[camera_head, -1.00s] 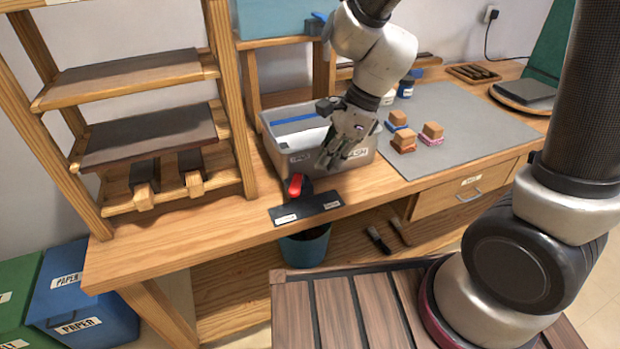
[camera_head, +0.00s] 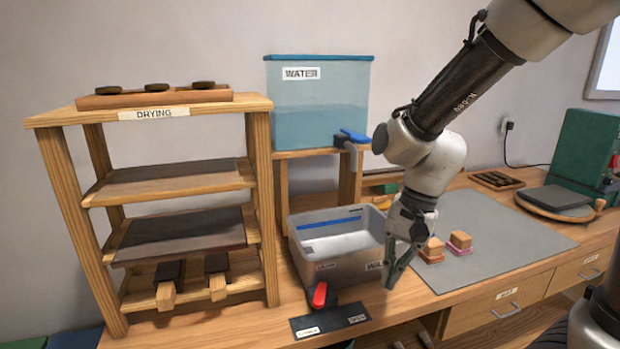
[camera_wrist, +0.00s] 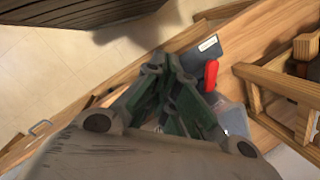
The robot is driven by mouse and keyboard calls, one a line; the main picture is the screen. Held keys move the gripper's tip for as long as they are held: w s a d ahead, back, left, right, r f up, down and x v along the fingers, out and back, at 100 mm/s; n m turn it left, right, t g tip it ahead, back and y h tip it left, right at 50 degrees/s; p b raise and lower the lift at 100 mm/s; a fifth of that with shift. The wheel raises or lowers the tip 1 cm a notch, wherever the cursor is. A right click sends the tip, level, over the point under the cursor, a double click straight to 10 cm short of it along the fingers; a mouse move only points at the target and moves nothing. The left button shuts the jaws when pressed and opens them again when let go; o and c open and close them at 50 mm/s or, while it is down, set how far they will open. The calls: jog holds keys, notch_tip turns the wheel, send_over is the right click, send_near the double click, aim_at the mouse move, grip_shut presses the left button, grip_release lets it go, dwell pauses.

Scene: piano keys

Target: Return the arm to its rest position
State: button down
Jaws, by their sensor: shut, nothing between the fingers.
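My gripper (camera_head: 395,270) is shut and empty in the head view, pointing down over the right front side of the grey wash bin, above the bench's front part. My arm reaches in from the upper right. In the wrist view the closed fingers (camera_wrist: 178,95) show in the middle, with the bench below them.
The grey bin (camera_head: 335,270) stands before the water tank (camera_head: 318,105). A red-handled lever (camera_head: 319,296) sits on a dark plate at the bench edge. A wooden drying rack (camera_head: 180,113) stands left. Stamp blocks (camera_head: 460,240) lie on the grey mat (camera_head: 500,255) at right.

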jog(key=s+d+r+n+t+h, duration=0.1)
jog(key=s+d+r+n+t, duration=0.2)
jog(key=d+r, duration=0.4)
jog(key=s+d+r+n+t+h, duration=0.1)
jog(key=d+r, duration=0.5)
jog(key=d, duration=0.6)
jog(key=s+n+t, duration=0.1)
jog(key=s+n, duration=0.1)
jog(key=s, duration=0.1)
jog(key=shift+s+d+r+t+h, duration=0.3)
jog(key=shift+d+r+t, duration=0.05)
jog(key=shift+r+t, duration=0.05)
